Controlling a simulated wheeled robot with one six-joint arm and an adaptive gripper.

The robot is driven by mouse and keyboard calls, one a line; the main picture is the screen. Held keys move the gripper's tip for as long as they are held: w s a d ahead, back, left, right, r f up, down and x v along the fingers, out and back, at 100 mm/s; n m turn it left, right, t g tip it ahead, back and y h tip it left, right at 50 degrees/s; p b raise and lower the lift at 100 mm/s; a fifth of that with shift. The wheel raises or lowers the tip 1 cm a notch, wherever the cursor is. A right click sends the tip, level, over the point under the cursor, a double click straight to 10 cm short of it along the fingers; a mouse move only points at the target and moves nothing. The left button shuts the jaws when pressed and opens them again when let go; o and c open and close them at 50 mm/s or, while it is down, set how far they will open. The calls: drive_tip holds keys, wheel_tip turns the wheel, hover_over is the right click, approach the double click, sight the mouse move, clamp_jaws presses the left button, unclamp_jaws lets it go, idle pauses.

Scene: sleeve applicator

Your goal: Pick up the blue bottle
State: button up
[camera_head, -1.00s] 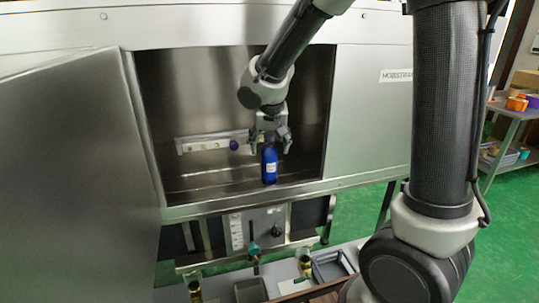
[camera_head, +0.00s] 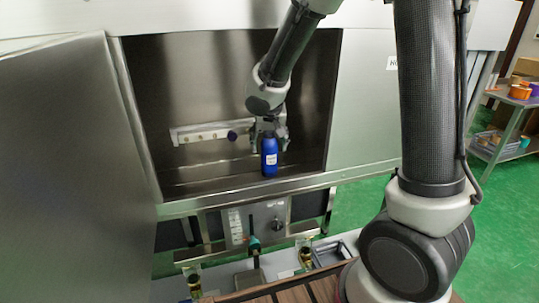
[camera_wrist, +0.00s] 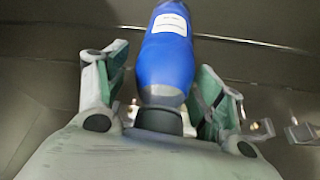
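The blue bottle (camera_head: 269,160) stands upright inside the steel compartment, near its front lip, with a white label on its front. In the wrist view the bottle (camera_wrist: 166,62) fills the middle, its dark cap close to my palm. My gripper (camera_head: 269,148) points down over the bottle's top. In the wrist view my gripper (camera_wrist: 163,75) has one finger on each side of the bottle. The fingers are spread, with a narrow gap on the left; contact on the right is hard to tell.
A rail with a dark purple knob (camera_head: 232,135) runs along the compartment's back wall, left of the bottle. A large steel door panel (camera_head: 70,160) stands at the left. The compartment's front lip (camera_head: 250,192) lies just below the bottle. A shelf with bins (camera_head: 510,120) stands far right.

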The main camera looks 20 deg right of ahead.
drive_tip(key=c, duration=1)
drive_tip(key=shift+c, duration=0.4)
drive_tip(key=shift+r, duration=0.15)
